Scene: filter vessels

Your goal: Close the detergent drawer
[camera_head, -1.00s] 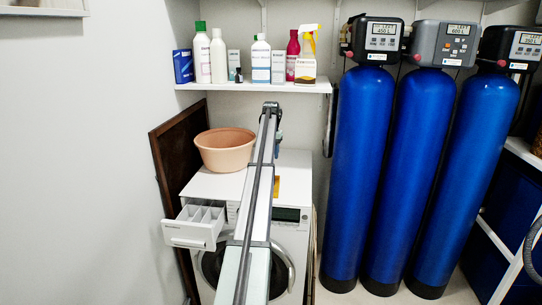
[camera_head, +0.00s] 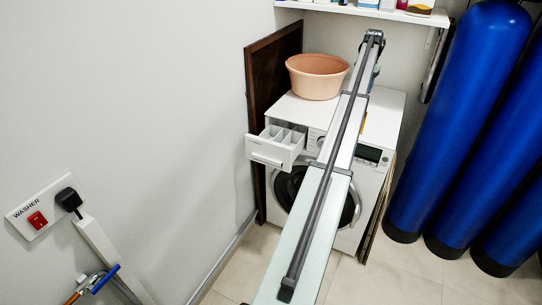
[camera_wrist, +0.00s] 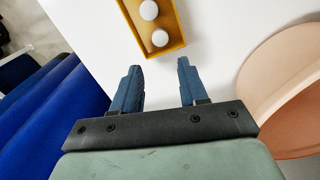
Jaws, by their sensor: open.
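The white detergent drawer (camera_head: 276,148) is pulled out at the upper left front of the white washing machine (camera_head: 381,133). Its open top shows several compartments. The drawer is not visible in the wrist view. My arm stretches over the machine, crossing its front in the head view. In the wrist view my gripper (camera_wrist: 157,82) is open and empty, its two blue-grey fingers apart above the white machine top (camera_wrist: 88,30). In the head view the fingers are mostly hidden behind the arm.
A peach basin (camera_head: 317,79) stands on the machine, right of my gripper in the wrist view. A yellow tray (camera_wrist: 127,14) with white round things lies beyond the fingertips. Blue tanks (camera_head: 456,110) stand right; a shelf (camera_head: 375,13) hangs above.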

